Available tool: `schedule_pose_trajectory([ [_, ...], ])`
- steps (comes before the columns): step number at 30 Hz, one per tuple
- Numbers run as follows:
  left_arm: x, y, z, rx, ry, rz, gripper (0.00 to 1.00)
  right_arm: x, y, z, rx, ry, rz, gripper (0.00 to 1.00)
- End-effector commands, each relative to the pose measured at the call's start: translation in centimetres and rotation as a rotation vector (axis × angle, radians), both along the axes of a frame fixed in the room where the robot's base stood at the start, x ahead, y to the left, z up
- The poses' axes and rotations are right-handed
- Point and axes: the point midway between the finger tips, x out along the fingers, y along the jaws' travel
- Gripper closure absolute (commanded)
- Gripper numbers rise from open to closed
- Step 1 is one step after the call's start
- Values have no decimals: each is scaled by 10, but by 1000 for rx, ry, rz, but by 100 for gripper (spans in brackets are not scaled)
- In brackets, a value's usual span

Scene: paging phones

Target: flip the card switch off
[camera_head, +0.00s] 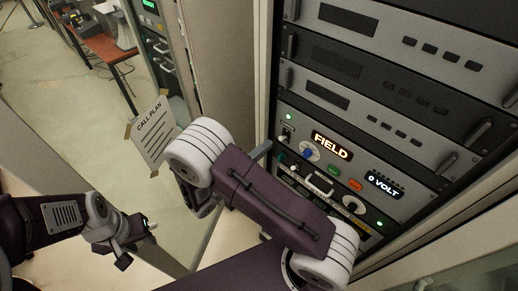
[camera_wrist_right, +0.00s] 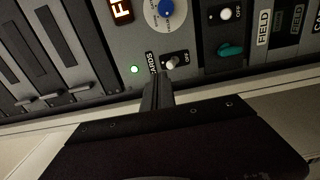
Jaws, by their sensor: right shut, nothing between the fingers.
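The card switch (camera_wrist_right: 172,62) is a small toggle on a dark plate in the right wrist view, beside lettering that looks like "CARDS". In the head view the switch (camera_head: 286,136) is small, at the left end of the panel with the FIELD display. My right gripper (camera_wrist_right: 157,92) is shut and empty, its tips close to the switch plate, just left of and below the lever. I cannot tell whether they touch. In the head view the right gripper (camera_head: 262,150) is partly hidden behind my arm. My left gripper (camera_head: 138,244) hangs at lower left, away from the panel; its jaw opening is unclear.
A green light (camera_wrist_right: 134,69), a blue knob (camera_wrist_right: 166,8) and a teal switch (camera_wrist_right: 231,50) are near the card switch. The FIELD display (camera_head: 332,145) and 0 VOLT display (camera_head: 384,185) are on the panel. A CALL PLAN sheet (camera_head: 152,135) hangs at left.

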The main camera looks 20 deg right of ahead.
Motion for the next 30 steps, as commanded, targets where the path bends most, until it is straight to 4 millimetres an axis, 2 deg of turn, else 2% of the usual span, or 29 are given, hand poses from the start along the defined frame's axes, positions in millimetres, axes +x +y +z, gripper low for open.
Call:
schedule_pose_trajectory([
  [5,0,0,8,0,0,0,64,9,-26,2,0,1,-5,100],
  [9,0,0,0,0,0,0,64,17,-44,-1,0,-1,-5,100],
  [15,0,0,-4,0,0,0,64,24,-60,-1,1,0,-3,100],
  [30,0,0,-5,0,0,0,64,26,-64,0,1,0,-1,100],
])
